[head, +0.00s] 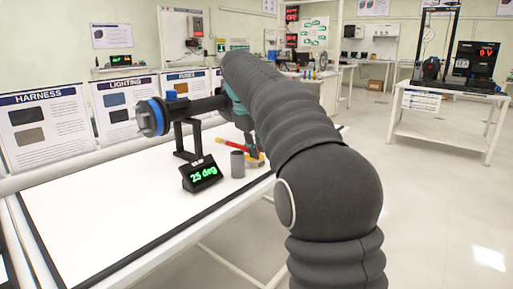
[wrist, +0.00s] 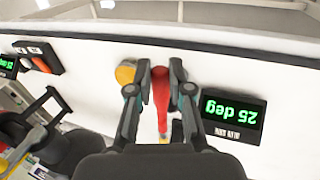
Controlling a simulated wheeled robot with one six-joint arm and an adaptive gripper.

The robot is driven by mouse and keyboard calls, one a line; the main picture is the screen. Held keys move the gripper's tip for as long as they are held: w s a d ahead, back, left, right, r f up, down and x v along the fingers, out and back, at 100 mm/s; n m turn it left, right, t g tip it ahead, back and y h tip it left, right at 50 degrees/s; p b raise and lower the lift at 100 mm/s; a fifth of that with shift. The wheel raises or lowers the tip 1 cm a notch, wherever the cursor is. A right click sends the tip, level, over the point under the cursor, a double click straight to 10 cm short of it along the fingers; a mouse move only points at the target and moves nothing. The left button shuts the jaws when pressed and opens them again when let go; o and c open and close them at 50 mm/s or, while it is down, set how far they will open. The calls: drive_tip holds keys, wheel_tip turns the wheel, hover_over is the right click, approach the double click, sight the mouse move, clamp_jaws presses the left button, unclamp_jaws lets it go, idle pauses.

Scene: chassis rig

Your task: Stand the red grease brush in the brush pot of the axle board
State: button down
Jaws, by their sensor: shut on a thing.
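The red grease brush (wrist: 161,98) is between the two fingers of my gripper (wrist: 160,78) in the wrist view, and the fingers are shut on it. In the head view the brush (head: 232,146) lies roughly level, its red length sticking out to the left of my gripper (head: 254,152). A grey upright cylinder (head: 238,164), which looks like the brush pot, stands on the white board just below and in front of the brush. My arm hides part of the board to the right.
A display reading 25 deg (head: 201,174) stands left of the pot; it also shows in the wrist view (wrist: 233,115). A dark axle with a blue-ringed hub (head: 154,117) rises behind it. A yellow round thing (wrist: 125,73) is beside my gripper. The board's front left is clear.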

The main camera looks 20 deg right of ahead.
drive_tip(key=shift+f, duration=0.55)
drive_tip(key=c, duration=1.1)
unclamp_jaws()
drive_tip(key=shift+r, duration=0.15)
drive_tip(key=shift+r, duration=0.4)
drive_tip(key=shift+p+v, duration=1.1)
drive_tip(key=shift+v, duration=5)
